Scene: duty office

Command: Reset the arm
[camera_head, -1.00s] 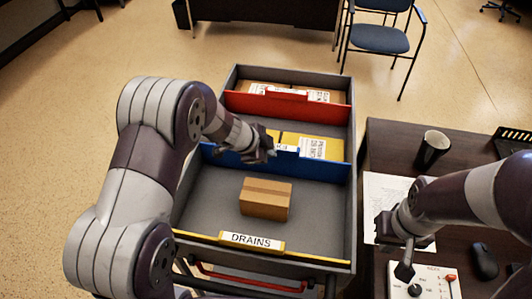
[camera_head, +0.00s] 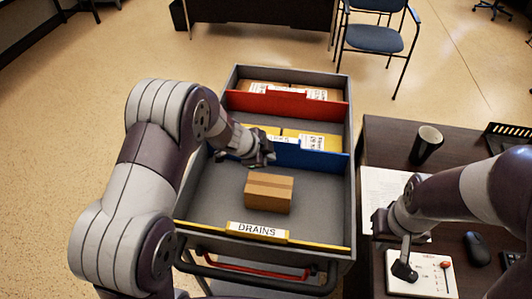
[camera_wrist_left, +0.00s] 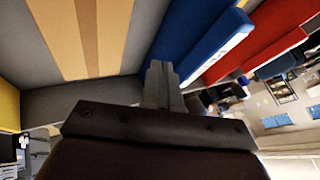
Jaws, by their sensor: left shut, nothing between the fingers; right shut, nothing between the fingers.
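My left gripper (camera_head: 262,157) is shut and empty. It hangs over the cart at the blue divider (camera_head: 310,159), above and behind a brown cardboard box (camera_head: 268,193). In the left wrist view the shut fingers (camera_wrist_left: 161,82) point up the picture, with the box (camera_wrist_left: 95,35) and the blue divider (camera_wrist_left: 205,35) beyond. My right gripper (camera_head: 402,258) is in the head view at the lower right, over a white control box (camera_head: 430,272) on the desk. Its fingertips are at or just above the box's dark knob; contact cannot be told.
The grey cart (camera_head: 344,200) has a yellow front wall labelled DRAINS and a red divider (camera_head: 290,105), with packages in the rear compartments. The dark desk (camera_head: 385,140) at the right holds a black cup (camera_head: 426,145), paper and a mouse (camera_head: 477,248). A blue chair (camera_head: 375,39) stands behind.

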